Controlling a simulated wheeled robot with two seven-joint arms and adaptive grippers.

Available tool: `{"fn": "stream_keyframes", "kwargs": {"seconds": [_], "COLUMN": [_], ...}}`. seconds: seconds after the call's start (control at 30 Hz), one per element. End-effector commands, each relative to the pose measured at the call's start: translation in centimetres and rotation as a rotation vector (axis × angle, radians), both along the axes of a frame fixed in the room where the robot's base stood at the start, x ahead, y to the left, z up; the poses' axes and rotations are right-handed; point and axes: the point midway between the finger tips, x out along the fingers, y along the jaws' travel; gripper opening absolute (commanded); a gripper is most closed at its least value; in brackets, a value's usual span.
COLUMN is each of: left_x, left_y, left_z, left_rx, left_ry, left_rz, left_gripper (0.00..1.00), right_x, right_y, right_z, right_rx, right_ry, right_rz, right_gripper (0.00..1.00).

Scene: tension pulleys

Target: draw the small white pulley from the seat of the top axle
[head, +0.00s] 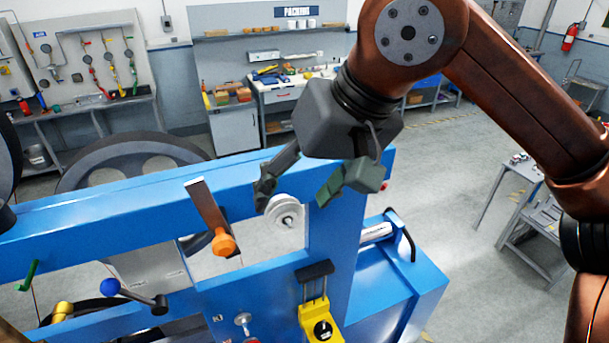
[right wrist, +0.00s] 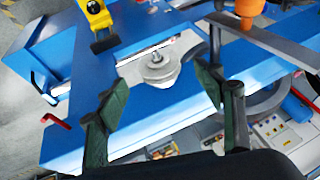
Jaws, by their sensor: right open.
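The small white pulley (head: 286,212) sits on the top axle at the blue frame (head: 130,200), right of the orange knob. It also shows in the right wrist view (right wrist: 160,70), with the axle's end at its centre. My right gripper (head: 296,192) is open, its dark green fingers on either side of the pulley and a little above it. In the right wrist view the pulley lies beyond and between the two spread fingertips (right wrist: 162,88). I see no finger closed on it. The seat behind the pulley is mostly hidden. My left gripper is not in view.
A flat metal lever with an orange knob (head: 223,243) stands close left of the pulley. A yellow block with a black handle (head: 320,318) is below.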

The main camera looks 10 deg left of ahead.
Motion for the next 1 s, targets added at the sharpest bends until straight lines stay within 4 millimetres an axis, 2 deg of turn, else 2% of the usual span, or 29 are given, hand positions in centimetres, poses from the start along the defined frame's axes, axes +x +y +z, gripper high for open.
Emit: {"fn": "stream_keyframes", "kwargs": {"seconds": [0.1, 0.27, 0.37, 0.57, 0.7, 1.0], "left_x": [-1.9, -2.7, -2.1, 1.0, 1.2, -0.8], "left_y": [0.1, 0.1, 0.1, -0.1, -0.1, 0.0], "left_z": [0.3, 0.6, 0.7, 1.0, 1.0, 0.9], "left_rx": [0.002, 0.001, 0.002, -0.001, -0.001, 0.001], "left_ry": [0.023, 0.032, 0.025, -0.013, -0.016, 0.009], "left_rz": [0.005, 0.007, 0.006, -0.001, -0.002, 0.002], "left_gripper": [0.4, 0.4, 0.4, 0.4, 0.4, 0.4], "right_x": [0.4, 0.8, 0.9, 1.0, 1.0, 1.0], "right_y": [0.7, 1.6, 2.0, 2.3, 2.3, 2.3], "right_z": [-1.7, -3.5, -4.2, -4.7, -4.7, -4.7], "right_rx": [-0.001, -0.001, 0.001, 0.002, 0.001, 0.001], "right_ry": [0.002, 0.001, 0.001, -0.001, 0.0, 0.0], "right_rz": [0.001, -0.001, -0.001, 0.002, 0.002, 0.002], "right_gripper": [0.62, 0.62, 0.62, 0.62, 0.62, 0.43]}}
